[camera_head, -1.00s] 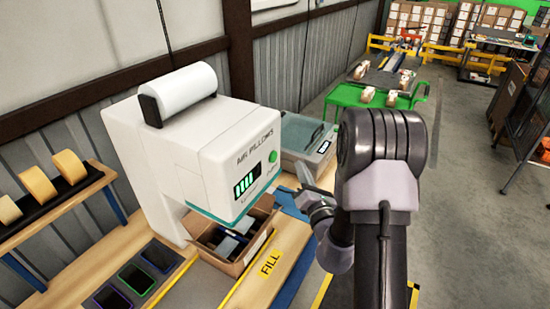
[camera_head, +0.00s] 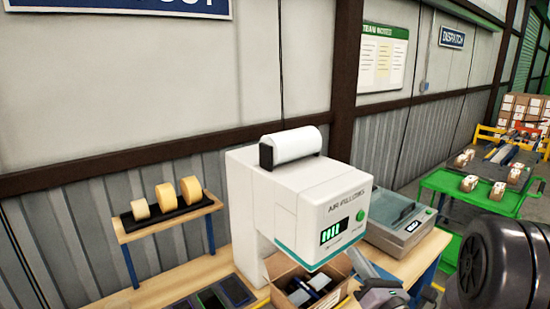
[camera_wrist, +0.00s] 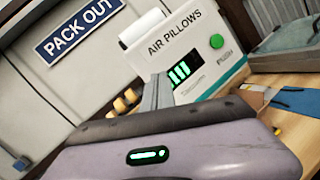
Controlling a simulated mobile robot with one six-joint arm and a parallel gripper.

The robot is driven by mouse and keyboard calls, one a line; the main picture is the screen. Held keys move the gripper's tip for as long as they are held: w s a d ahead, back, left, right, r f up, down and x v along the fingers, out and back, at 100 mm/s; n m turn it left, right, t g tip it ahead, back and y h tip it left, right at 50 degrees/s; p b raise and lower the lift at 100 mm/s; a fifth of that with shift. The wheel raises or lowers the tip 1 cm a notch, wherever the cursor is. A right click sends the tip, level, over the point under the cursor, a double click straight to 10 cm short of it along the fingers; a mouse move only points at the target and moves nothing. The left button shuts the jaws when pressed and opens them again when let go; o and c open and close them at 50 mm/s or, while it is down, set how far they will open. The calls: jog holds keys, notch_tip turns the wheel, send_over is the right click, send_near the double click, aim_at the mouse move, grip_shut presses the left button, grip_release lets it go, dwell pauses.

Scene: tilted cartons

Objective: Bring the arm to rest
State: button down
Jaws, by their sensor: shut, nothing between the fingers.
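My gripper (camera_head: 360,264) is at the lower edge of the head view, just right of the open carton and in front of the air pillow machine. Its fingers are shut and empty. In the wrist view the closed fingers (camera_wrist: 157,92) point up towards the machine's front. My dark arm joint fills the lower right corner of the head view; the rest of the arm is out of frame. The open carton (camera_head: 342,300) under the machine holds dark and grey items and is partly cut off.
The white air pillow machine (camera_head: 300,205) stands on the wooden bench, close behind my gripper. A grey lidded device (camera_head: 398,228) sits right of it. A tape rack (camera_head: 170,212) is at left. A green table (camera_head: 485,193) with small cartons is at far right.

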jog(key=s+a+r+n+g+y+b, duration=0.1)
jog(key=s+a+n+g+y+b, duration=0.15)
jog(key=s+a+n+y, duration=0.35)
jog(key=s+a+r+n+g+y+b, duration=0.15)
jog(key=a+n+g, duration=0.25)
jog(key=a, duration=0.4)
jog(key=s+a+f+n+g+b, duration=0.2)
jog(key=s+a+f+n+g, duration=0.15)
jog(key=s+n, duration=0.2)
jog(key=s+a+f+n+g+b, duration=0.2)
jog(key=s+a+n+g, duration=0.2)
jog(key=s+n, duration=0.15)
jog(key=s+d+f+n+g+h+b, duration=0.2)
jog(key=s+d+f+n+h+b, duration=0.25)
jog(key=s+f+n+h, duration=0.5)
jog(key=s+d+n+t+h+b, duration=0.1)
jog(key=s+d+n+t+b, duration=0.1)
jog(key=d, duration=0.5)
jog(key=shift+d+f+n+t+h+b, duration=0.3)
jog(key=shift+d+n+t+h, duration=0.1)
jog(key=shift+n, duration=0.15)
